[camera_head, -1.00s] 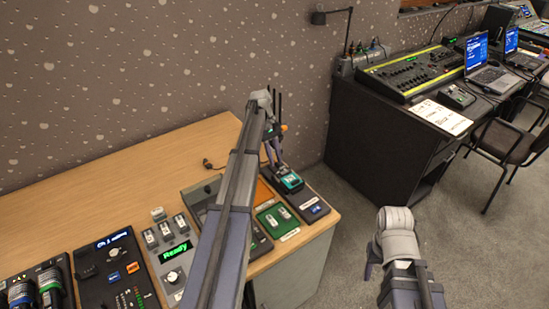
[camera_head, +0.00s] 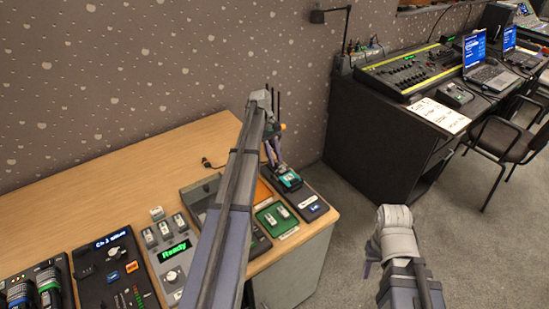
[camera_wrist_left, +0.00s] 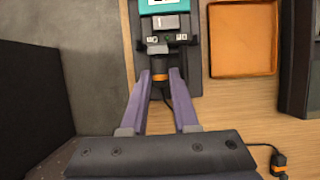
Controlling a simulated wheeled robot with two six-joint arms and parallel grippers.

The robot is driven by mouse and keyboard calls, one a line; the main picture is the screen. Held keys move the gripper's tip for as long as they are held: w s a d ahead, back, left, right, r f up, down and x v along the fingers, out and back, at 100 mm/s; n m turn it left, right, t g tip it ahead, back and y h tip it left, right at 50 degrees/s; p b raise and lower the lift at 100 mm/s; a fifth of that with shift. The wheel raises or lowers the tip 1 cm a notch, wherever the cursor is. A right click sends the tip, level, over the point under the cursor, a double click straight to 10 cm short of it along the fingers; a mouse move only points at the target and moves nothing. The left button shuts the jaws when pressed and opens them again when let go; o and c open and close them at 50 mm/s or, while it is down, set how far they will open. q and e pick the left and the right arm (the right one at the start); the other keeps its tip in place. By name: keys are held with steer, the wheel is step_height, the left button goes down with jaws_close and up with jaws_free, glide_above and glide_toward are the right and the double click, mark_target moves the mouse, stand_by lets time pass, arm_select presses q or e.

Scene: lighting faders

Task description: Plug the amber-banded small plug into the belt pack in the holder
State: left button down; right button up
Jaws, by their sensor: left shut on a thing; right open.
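The teal belt pack (camera_head: 289,180) sits in a dark holder at the right end of the wooden desk. In the left wrist view the belt pack (camera_wrist_left: 165,5) is at the top, with its socket end facing my gripper. My left gripper (camera_wrist_left: 160,76) is shut on a dark plug with an amber-orange band (camera_wrist_left: 160,74), its grey tip pointing at the socket end. I cannot tell whether the tip is in a socket or just short of it. My right gripper (camera_head: 372,258) hangs open and empty, off the desk.
Another dark plug with an orange band (camera_wrist_left: 279,160) lies on the desk. An orange tray (camera_wrist_left: 244,72) is right of the holder. A green tray (camera_head: 277,219) and a dark pad (camera_head: 308,205) stand near the desk's right edge.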

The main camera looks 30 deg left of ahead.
arm_select(q)
steer(key=shift+s+d, duration=0.15)
steer(key=shift+d, duration=0.15)
stand_by(0.8)
steer(key=c, duration=0.6)
jaws_free()
steer(key=p+v, duration=0.7)
steer(key=shift+w+r, duration=0.2)
steer(key=shift+r, duration=0.1)
steer(key=shift+a, duration=0.1)
